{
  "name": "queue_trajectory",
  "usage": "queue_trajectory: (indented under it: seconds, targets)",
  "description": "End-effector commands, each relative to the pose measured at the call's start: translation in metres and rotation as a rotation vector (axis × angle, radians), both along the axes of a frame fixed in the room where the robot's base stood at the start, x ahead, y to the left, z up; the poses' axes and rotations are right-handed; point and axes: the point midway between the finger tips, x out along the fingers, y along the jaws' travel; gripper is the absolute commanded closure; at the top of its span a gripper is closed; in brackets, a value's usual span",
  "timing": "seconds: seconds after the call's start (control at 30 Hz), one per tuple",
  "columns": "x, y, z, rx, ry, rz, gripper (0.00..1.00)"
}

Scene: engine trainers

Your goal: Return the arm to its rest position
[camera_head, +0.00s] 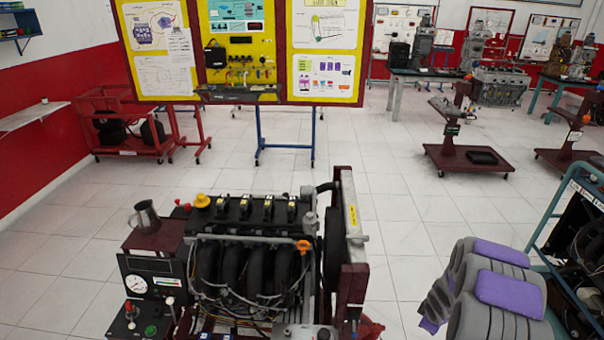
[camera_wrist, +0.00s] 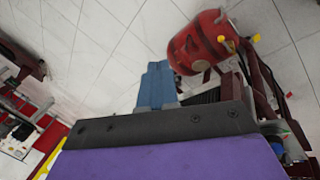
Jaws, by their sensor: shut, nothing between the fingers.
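In the wrist view, the two blue fingers of my gripper (camera_wrist: 158,68) are side by side and shut, with nothing between them. They point toward the pale tiled floor and a red tank (camera_wrist: 196,44). I cannot tell whether the fingertips touch the tank. In the head view, grey and purple parts of my arm show at the lower right. The gripper's fingers cannot be made out there.
An engine trainer (camera_head: 255,255) with a dark red radiator frame (camera_head: 351,225) stands close in front. A teal-framed trainer (camera_head: 560,215) is at the right edge. Yellow display boards (camera_head: 240,60) stand behind. Tiled floor (camera_head: 330,145) is clear between them.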

Motion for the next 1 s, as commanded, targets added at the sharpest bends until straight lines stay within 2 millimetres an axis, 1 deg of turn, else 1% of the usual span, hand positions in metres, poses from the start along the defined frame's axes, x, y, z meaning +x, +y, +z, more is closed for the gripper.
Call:
queue_trajectory:
  seconds: [0.03, 0.1, 0.27, 0.47, 0.57, 0.6, 0.67, 0.7, 0.77, 0.9, 0.97, 1.0]
  targets:
    - [-0.002, 0.004, 0.021, -0.009, 0.006, -0.032, 1.0]
    - [-0.006, 0.009, 0.045, -0.016, 0.016, -0.08, 1.0]
    - [-0.024, 0.026, 0.099, -0.029, 0.045, -0.194, 1.0]
    - [-0.058, 0.056, 0.161, -0.025, 0.074, -0.334, 1.0]
    - [-0.079, 0.073, 0.187, -0.016, 0.093, -0.4, 1.0]
    - [-0.09, 0.08, 0.196, -0.011, 0.104, -0.426, 1.0]
    - [-0.103, 0.09, 0.212, 0.0, 0.11, -0.465, 1.0]
    - [-0.114, 0.097, 0.221, 0.005, 0.122, -0.49, 1.0]
    - [-0.128, 0.108, 0.235, 0.018, 0.129, -0.527, 1.0]
    - [-0.17, 0.136, 0.261, 0.048, 0.168, -0.609, 1.0]
    - [-0.187, 0.148, 0.272, 0.064, 0.18, -0.642, 1.0]
    - [-0.2, 0.156, 0.278, 0.073, 0.192, -0.663, 1.0]
